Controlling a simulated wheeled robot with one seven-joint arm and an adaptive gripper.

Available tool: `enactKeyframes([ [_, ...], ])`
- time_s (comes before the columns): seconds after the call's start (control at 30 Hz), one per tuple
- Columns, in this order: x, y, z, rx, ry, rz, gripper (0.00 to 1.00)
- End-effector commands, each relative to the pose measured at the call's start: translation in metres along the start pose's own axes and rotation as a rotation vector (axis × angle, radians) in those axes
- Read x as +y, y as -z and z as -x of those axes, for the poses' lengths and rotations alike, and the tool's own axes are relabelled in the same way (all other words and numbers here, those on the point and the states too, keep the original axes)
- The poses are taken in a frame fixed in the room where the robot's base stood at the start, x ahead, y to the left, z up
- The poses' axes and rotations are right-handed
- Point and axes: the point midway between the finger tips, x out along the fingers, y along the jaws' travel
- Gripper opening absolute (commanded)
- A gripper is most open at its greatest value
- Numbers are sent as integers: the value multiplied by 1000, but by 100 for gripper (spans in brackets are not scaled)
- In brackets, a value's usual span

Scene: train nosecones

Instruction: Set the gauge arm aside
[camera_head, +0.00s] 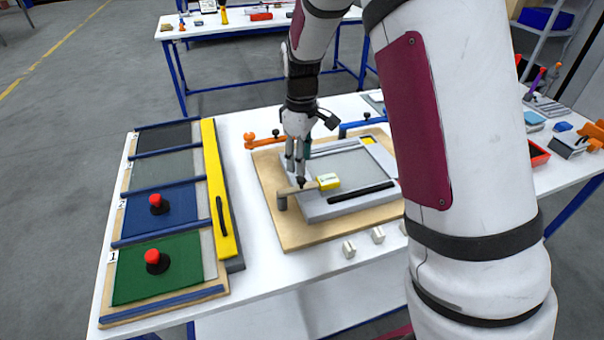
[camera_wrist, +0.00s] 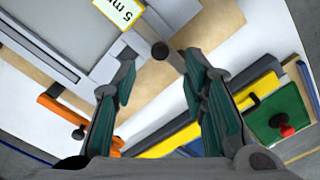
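The gauge arm (camera_head: 296,189) is a pale bar on a short grey post at the near left corner of a grey plate fixture (camera_head: 350,172). Its other end carries a yellow-edged block (camera_head: 329,182), marked "5 mm" in the wrist view (camera_wrist: 120,10). My gripper (camera_head: 299,178) points down just above the bar. In the wrist view my gripper (camera_wrist: 160,68) has its fingers apart, with the bar's dark round end (camera_wrist: 160,50) beyond and between the tips. No contact shows. The lower part of the post is hidden in the wrist view.
The fixture sits on a wooden board (camera_head: 268,172) with orange (camera_head: 264,141) and blue (camera_head: 362,124) clamps behind. At left stand green (camera_head: 185,272) and blue (camera_head: 180,207) panels with red knobs, beside a yellow bar (camera_head: 219,190). Small pale blocks (camera_head: 349,249) lie in front.

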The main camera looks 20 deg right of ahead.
Motion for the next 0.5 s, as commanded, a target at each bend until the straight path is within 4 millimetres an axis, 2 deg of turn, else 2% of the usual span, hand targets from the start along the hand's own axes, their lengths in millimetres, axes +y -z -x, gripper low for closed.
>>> enactKeyframes([
  [0.03, -1, -1, -11, -4, 3, -1, 39],
  [0.2, -1, -1, -38, -3, 2, -1, 39],
  [0.33, 0, -1, -51, -1, 1, -1, 39],
  [0.5, 0, 0, -58, -1, 0, 0, 39],
])
